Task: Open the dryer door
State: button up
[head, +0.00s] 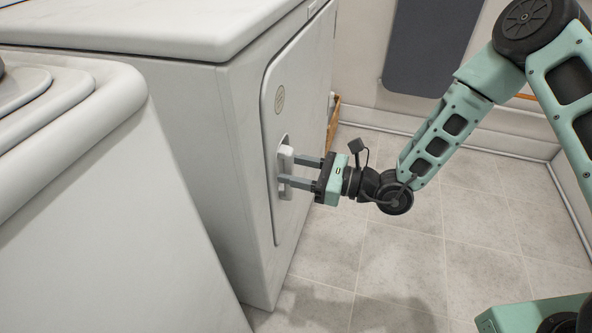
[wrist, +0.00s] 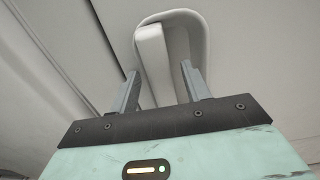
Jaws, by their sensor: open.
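The dryer (head: 232,100) is a white machine with its door (head: 300,85) on the side facing right, and the door looks shut. A pale handle (head: 285,165) sits in a recess on the door. My gripper (head: 287,170) is open at the handle, its two grey fingers pointing at the door. In the wrist view the handle (wrist: 153,60) runs up between and beyond the fingertips (wrist: 160,75), with one finger on each side. I cannot tell whether either finger touches it.
Another white machine (head: 110,210) stands at the left front. The tiled floor (head: 400,260) right of the dryer is clear. A dark grey panel (head: 430,45) hangs by the back wall. A brown wooden object (head: 333,120) stands behind the dryer's far corner.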

grip_shut()
jog(key=shift+d, duration=0.1)
